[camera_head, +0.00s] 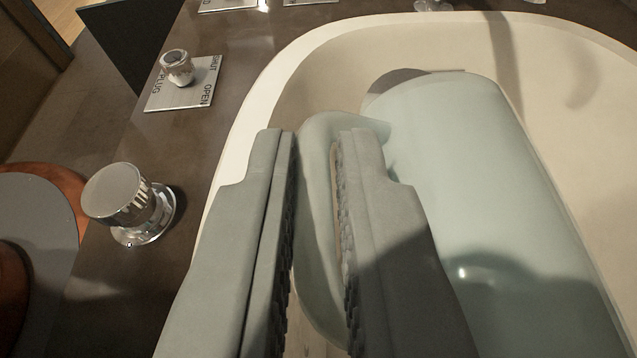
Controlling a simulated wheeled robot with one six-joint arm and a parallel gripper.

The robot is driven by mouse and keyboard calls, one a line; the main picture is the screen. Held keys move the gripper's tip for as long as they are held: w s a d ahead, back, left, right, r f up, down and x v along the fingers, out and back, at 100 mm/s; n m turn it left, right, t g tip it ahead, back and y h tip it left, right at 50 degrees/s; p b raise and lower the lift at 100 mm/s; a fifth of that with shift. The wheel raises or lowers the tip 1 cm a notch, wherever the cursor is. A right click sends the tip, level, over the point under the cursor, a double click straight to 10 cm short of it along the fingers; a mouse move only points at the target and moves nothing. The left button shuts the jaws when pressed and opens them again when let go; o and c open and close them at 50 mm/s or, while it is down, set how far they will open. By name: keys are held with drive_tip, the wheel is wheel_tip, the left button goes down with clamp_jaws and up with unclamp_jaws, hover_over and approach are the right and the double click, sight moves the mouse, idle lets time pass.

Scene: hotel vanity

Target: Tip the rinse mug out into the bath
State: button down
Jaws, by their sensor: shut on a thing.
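The pale blue-green rinse mug (470,170) is at the right of the picture, over the white bath (330,55). Its long side faces me, and it looks tilted or on its side. A dark crescent shows at its far end; I cannot tell whether this is the mouth. My gripper (316,140) is closed around the mug's handle (318,240), which passes between the two grey fingers. The mug's near end runs out of the picture, and its inside is hidden. I cannot see whether any water is coming out.
A chrome knob (125,200) stands on the dark counter (200,140) left of the bath. Behind it, a smaller knob (177,66) sits on a plate (190,90) marked PLUG, SHUT and OPEN. A round orange-and-grey thing (35,215) is at the left edge.

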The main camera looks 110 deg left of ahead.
drive_tip(key=shift+w+d+f+y, duration=0.1)
drive_tip(key=shift+d+f+y, duration=0.4)
drive_tip(key=shift+y, duration=0.3)
drive_tip(key=shift+d+f+g+y, duration=0.15)
drive_tip(key=shift+f+g+y, duration=0.45)
drive_tip(key=shift+y, duration=0.5)
drive_tip(key=shift+f, duration=0.1)
drive_tip(key=shift+w+d, duration=0.1)
drive_tip(key=shift+w, duration=0.05)
idle(1.3)
